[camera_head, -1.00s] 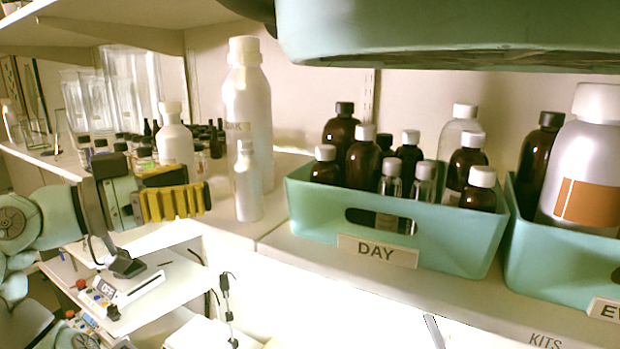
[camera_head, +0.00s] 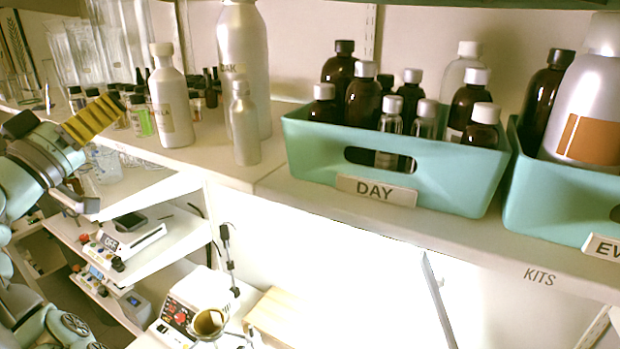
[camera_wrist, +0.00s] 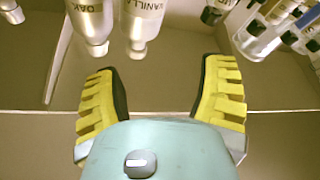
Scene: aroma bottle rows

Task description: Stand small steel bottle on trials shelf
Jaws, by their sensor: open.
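A small steel bottle (camera_head: 245,130) stands upright on the upper shelf (camera_head: 225,168), just in front of a large steel bottle (camera_head: 243,45) whose label ends in "AK". My gripper (camera_head: 95,118) is at the left in the head view, apart from the small bottle, with a white bottle (camera_head: 171,100) between them. In the wrist view my gripper (camera_wrist: 160,90) has its yellow fingers spread, with nothing between them. The OAK bottle (camera_wrist: 90,22) and the VANILLA bottle (camera_wrist: 143,25) show there beyond the fingers, caps downward in the picture. I see no label reading "trials".
The green DAY bin (camera_head: 450,175) holds several brown and clear bottles. Another green bin (camera_head: 545,205) stands right of it. "KITS" marks the right shelf's front edge. Small vials and glassware crowd the back left. Below are a scale (camera_head: 130,238) and a red-fronted device (camera_head: 180,318).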

